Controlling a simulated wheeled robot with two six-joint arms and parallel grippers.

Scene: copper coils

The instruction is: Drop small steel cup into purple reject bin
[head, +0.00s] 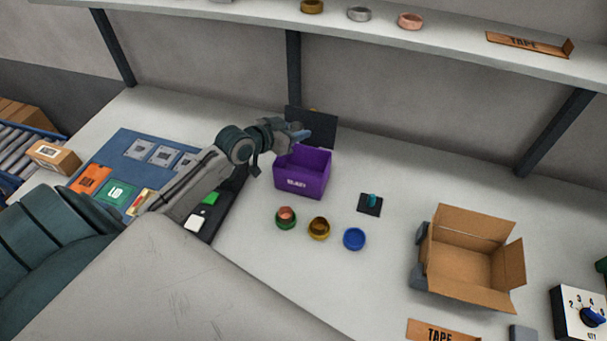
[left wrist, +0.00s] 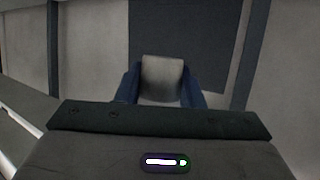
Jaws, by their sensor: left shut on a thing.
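The purple reject bin (head: 290,184) stands on the table near the back, its open top facing up and a white label on its front. My left gripper (head: 299,134) is above the bin's back left rim. In the left wrist view its blue fingers are shut on the small steel cup (left wrist: 162,78), which looks pale grey. In the head view the cup cannot be made out clearly. My right gripper is not in view.
A dark panel (head: 322,128) stands behind the bin. Green, yellow and blue (head: 354,239) round cups sit in front of it. A small black stand (head: 370,204) is to the right, and an open cardboard box (head: 455,279) farther right. A shelf (head: 450,50) runs above.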

